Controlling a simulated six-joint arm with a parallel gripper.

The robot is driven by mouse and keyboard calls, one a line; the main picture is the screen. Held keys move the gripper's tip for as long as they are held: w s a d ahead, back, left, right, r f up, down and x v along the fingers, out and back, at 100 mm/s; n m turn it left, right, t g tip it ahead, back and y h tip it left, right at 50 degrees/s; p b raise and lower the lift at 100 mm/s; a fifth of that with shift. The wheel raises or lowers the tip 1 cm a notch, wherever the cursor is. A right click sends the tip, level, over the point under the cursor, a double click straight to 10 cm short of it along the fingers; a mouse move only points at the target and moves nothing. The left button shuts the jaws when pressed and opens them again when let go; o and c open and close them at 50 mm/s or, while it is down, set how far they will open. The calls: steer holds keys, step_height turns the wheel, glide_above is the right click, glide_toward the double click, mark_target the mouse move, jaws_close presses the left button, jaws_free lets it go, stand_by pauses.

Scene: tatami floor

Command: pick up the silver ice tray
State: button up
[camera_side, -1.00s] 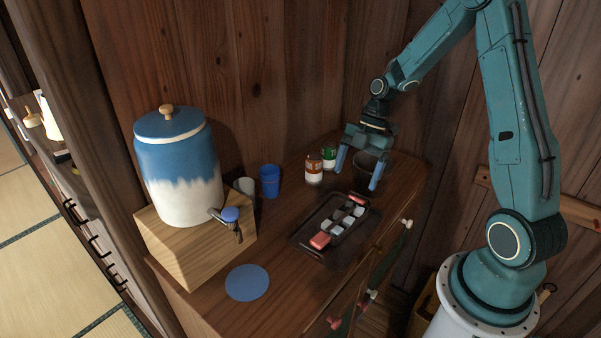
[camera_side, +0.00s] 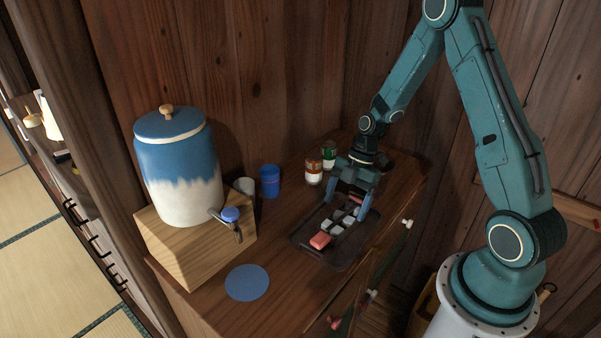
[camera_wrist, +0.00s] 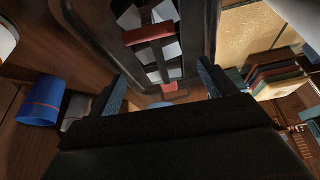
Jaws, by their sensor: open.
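The silver ice tray (camera_side: 337,226) has pale square cells and red end pieces. It lies in a dark serving tray (camera_side: 304,229) on the wooden cabinet top. In the wrist view the ice tray (camera_wrist: 158,62) is ahead of my gripper, with one red end (camera_wrist: 148,32) across it and another red piece near the fingers. My gripper (camera_side: 347,207) is open and points down over the ice tray's far end, one finger on each side. The wrist view shows its two blue fingers (camera_wrist: 160,76) apart with nothing held. Whether the fingers touch the tray cannot be told.
Two small jars (camera_side: 314,172) stand behind my gripper. A blue cup (camera_side: 269,181) and a grey cup (camera_side: 244,187) are further left. A blue and white jar with a tap (camera_side: 178,165) stands on a wooden block (camera_side: 190,255). A flat blue disc (camera_side: 247,283) lies at the front.

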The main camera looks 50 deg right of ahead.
mark_target(340, 218)
steer(key=shift+x, duration=2.2)
steer(key=shift+s+a+f, duration=0.1)
steer(key=shift+a+f, duration=0.2)
steer(key=shift+f, duration=0.25)
steer(key=c, duration=1.3)
steer(key=shift+o, duration=0.2)
steer(key=shift+r, duration=0.15)
step_height(340, 218, up, 20)
steer(key=shift+r, duration=0.15)
